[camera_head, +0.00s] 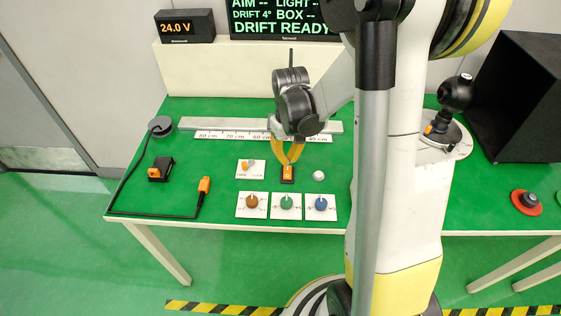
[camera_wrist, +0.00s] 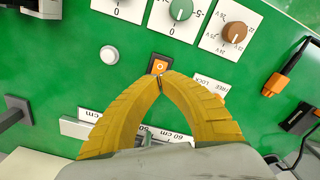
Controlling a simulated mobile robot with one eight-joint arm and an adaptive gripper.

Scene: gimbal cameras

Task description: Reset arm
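My gripper (camera_head: 289,158) points down over the green table, above a small black switch with an orange face (camera_head: 287,173). In the wrist view the two yellow fingers (camera_wrist: 160,80) come together at their tips, right at the near edge of the orange-faced switch (camera_wrist: 159,64). Nothing shows between the fingertips. Whether the tips touch the switch I cannot tell. My arm reaches in from the right, bent above the table.
Three knobs, brown (camera_head: 252,201), green (camera_head: 286,202) and blue (camera_head: 321,203), sit in front of the switch. A white button (camera_head: 318,175) is right, a toggle plate (camera_head: 250,168) left. A ruler rail (camera_head: 262,135) lies behind. A cable with orange plug (camera_head: 204,186) lies left.

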